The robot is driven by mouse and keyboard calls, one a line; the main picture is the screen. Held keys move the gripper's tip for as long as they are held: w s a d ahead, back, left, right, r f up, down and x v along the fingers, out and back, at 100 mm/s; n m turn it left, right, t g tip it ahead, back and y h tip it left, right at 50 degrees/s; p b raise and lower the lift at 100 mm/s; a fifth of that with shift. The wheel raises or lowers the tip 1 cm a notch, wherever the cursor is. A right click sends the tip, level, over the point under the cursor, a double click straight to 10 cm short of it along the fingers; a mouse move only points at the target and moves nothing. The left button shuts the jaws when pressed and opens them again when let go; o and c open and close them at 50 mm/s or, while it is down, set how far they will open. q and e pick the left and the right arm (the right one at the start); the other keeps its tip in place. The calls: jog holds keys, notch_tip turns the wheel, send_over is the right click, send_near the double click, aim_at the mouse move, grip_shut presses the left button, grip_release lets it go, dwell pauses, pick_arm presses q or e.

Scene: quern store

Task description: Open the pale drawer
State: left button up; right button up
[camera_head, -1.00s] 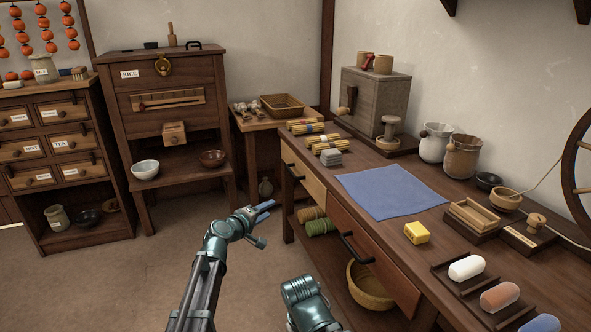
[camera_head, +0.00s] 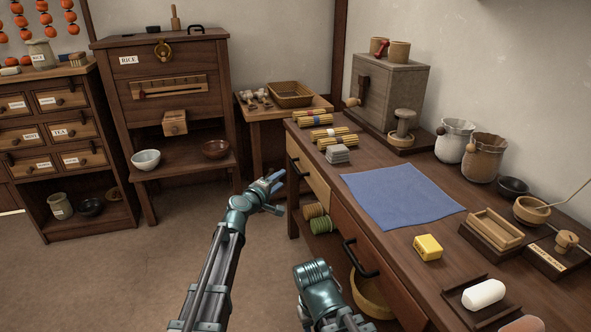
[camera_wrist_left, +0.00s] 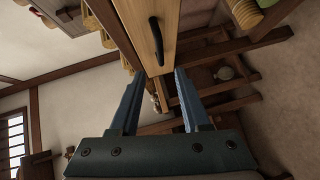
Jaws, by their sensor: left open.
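The pale drawer (camera_head: 312,178) is at the far end of the long workbench's front and looks flush with it, so shut. Its dark bar handle (camera_head: 296,167) is on the drawer front. My left gripper (camera_head: 274,182) is just left of the drawer front, apart from the handle, open and empty. In the left wrist view the pale drawer front (camera_wrist_left: 140,16) and its black handle (camera_wrist_left: 157,40) lie ahead of my left gripper (camera_wrist_left: 158,76), with the handle roughly in line with the gap between the fingers. My right gripper is not visible; only part of that arm shows.
A darker drawer (camera_head: 372,262) with a black handle sits beside the pale one. Green and tan rolls (camera_head: 318,217) lie below. The floor (camera_head: 150,270) left of the bench is clear.

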aim_at(295, 167)
pick_arm(q)
jog(key=b+x, duration=0.1)
jog(key=x, duration=1.1)
jog(key=shift+w+d+f+b, duration=0.1)
jog(key=shift+w+d+b, duration=0.1)
jog(key=shift+b, duration=0.2)
grip_shut()
jog(key=shift+a, duration=0.1)
dwell(0.6)
